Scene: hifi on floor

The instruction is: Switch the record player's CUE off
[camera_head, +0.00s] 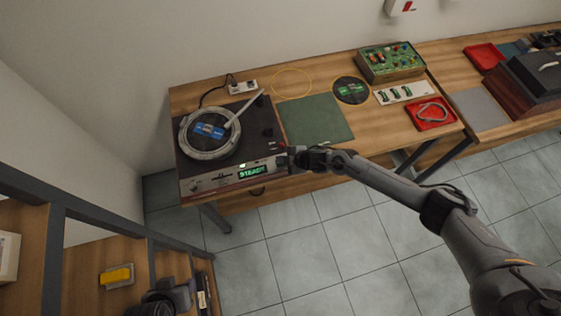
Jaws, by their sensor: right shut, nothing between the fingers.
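The record player (186,168) stands at the left end of the wooden table. A platter with a blue-labelled record (209,131) is on top, and a pale tonearm (245,106) reaches across to it. Its front panel has a lit green display (252,171). My right gripper (284,161) is shut and empty at the right end of this front panel, close to or touching it. The gripper covers that corner, and the CUE control cannot be made out. My left gripper is not in view.
A green mat (316,119) lies right of the player. Beyond are a black disc (351,90), a green control box (390,62) and a red tray (431,114). A shelf (87,262) stands at lower left. The tiled floor in front is clear.

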